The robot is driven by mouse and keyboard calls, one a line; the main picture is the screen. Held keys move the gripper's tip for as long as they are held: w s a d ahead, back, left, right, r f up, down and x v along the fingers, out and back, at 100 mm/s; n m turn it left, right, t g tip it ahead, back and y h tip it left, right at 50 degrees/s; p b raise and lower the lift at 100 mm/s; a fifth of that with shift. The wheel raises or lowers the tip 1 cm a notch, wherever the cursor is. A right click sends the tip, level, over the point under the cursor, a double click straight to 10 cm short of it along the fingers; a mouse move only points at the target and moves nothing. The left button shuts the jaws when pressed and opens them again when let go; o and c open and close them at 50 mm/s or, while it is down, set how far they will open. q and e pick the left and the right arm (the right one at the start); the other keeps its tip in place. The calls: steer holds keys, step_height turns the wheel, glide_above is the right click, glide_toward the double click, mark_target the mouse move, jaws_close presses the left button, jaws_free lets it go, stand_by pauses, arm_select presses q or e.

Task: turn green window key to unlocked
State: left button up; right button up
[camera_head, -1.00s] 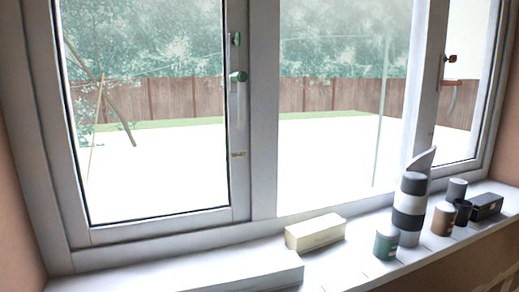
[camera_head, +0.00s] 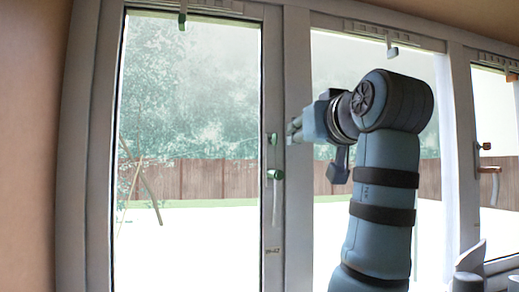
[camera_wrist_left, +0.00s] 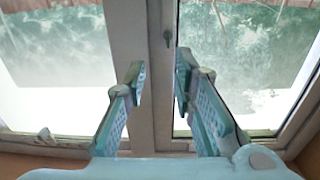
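The green window key (camera_head: 273,140) sits on the upright frame between the left and middle panes in the head view. Just below it is the green window handle (camera_head: 275,174), its grip hanging down. My left gripper (camera_head: 294,130) is just right of the key, pointing left at about its height. In the left wrist view my left gripper (camera_wrist_left: 160,76) is open and empty, fingers apart. A small green fitting, apparently the key (camera_wrist_left: 167,38), shows on the frame beyond the fingertips, roughly between them. No contact is visible. My right gripper is not in view.
A small handle (camera_head: 391,47) hangs at the top of the middle pane. Grey objects (camera_head: 468,268) stand on the sill at lower right. The left pane's front is clear.

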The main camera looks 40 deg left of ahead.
mark_target(276, 138)
arm_select(q)
steer(key=p+x, duration=0.1)
steer(key=x, duration=0.3)
steer(key=s+p+x, duration=0.1)
steer(key=p+x, duration=0.1)
steer(key=x, duration=0.3)
steer(key=a+p+x, duration=0.1)
steer(key=x, duration=0.4)
steer(key=shift+s+a+r+p, duration=0.1)
steer(key=shift+a+r+p, duration=0.1)
steer(key=shift+r+p, duration=0.15)
steer(key=shift+d, duration=0.25)
steer(key=shift+c, duration=0.6)
jaws_close()
steer(key=shift+a, duration=0.1)
